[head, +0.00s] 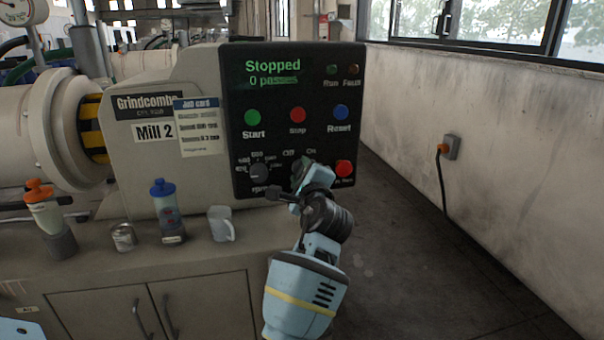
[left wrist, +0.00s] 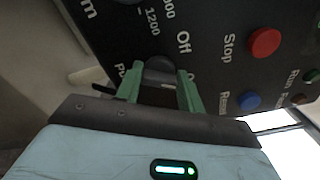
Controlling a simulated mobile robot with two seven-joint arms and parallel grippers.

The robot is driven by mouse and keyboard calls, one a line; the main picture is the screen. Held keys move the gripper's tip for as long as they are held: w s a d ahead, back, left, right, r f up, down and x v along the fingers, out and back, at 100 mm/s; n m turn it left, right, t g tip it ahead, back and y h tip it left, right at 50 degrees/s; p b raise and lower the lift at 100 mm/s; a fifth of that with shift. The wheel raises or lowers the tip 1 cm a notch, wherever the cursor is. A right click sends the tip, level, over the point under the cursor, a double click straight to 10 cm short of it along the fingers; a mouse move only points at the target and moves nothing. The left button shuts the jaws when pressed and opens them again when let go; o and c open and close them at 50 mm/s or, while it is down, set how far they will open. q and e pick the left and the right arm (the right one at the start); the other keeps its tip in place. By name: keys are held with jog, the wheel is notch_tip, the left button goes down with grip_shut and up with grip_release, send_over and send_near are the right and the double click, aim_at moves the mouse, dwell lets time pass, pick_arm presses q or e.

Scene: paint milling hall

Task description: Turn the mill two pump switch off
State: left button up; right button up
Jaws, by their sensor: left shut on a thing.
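The mill two control panel (head: 320,90) is a black board whose display reads "Stopped, 0 passes". The pump switch is a dark knob (left wrist: 160,70) between the green fingers in the left wrist view, with "Off" printed beside it and a second label partly covered. My left gripper (head: 299,178) is at the panel's lower part, and it also shows in the left wrist view (left wrist: 161,88). It is shut on the switch knob. In the head view the gripper hides most of the knob, and I cannot tell which label it points to. My right gripper is not in view.
Start (head: 252,117), stop (head: 297,114) and reset (head: 341,112) buttons sit above the gripper. A speed knob (head: 259,171) is close at left, a red button (head: 344,168) close at right. The floor at right is clear.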

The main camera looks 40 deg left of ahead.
pick_arm(q)
jog(key=n, duration=0.4)
jog(key=shift+f+n, duration=0.1)
jog(key=shift+n, duration=0.3)
jog(key=shift+f+n+b, duration=0.15)
jog(key=shift+n+b, duration=0.5)
jog(key=shift+n, duration=2.75)
jog(key=o, duration=1)
